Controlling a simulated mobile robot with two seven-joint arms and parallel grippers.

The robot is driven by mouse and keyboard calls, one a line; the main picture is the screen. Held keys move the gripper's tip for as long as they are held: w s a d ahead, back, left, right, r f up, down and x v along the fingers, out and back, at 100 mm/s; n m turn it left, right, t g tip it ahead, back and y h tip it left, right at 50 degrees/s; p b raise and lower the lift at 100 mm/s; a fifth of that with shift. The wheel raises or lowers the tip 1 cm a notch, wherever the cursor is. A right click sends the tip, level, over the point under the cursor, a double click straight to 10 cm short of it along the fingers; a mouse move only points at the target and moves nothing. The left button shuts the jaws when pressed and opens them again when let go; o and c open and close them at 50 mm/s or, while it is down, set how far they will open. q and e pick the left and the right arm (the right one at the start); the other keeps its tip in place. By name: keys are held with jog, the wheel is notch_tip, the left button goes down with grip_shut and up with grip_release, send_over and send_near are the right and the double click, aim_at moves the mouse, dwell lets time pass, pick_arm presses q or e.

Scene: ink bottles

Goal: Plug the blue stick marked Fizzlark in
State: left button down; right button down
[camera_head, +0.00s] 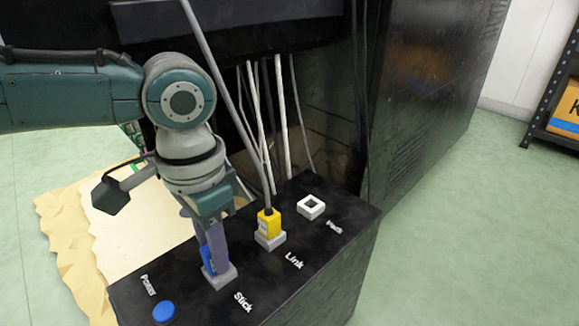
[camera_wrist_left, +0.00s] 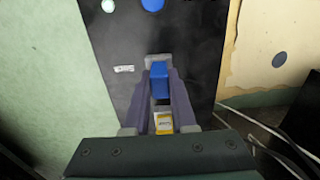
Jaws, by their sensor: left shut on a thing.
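My left gripper (camera_head: 213,255) is shut on a blue stick (camera_head: 207,260), with its purple fingers on either side of it. The stick is upright over the grey socket labelled Stick (camera_head: 222,280) on the black console. In the left wrist view the blue stick (camera_wrist_left: 159,72) shows between the fingers of my left gripper (camera_wrist_left: 158,82), against the grey socket (camera_wrist_left: 157,60). Its lower end meets the socket, but I cannot tell how deep it sits. No Fizzlark marking is readable. My right gripper is not in view.
A yellow plug (camera_head: 269,223) with a grey cable stands in the Link socket (camera_head: 270,241). A white square socket (camera_head: 311,207) beyond it looks empty. A blue button (camera_head: 164,312) labelled Power is at the near left. Several cables hang behind the console top (camera_head: 330,255).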

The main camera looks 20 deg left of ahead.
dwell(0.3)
pick_arm(q)
jog(key=shift+c, duration=0.9)
grip_release()
notch_tip(320, 180, up, 8)
jog(key=p, duration=0.9)
jog(key=shift+p, duration=0.35)
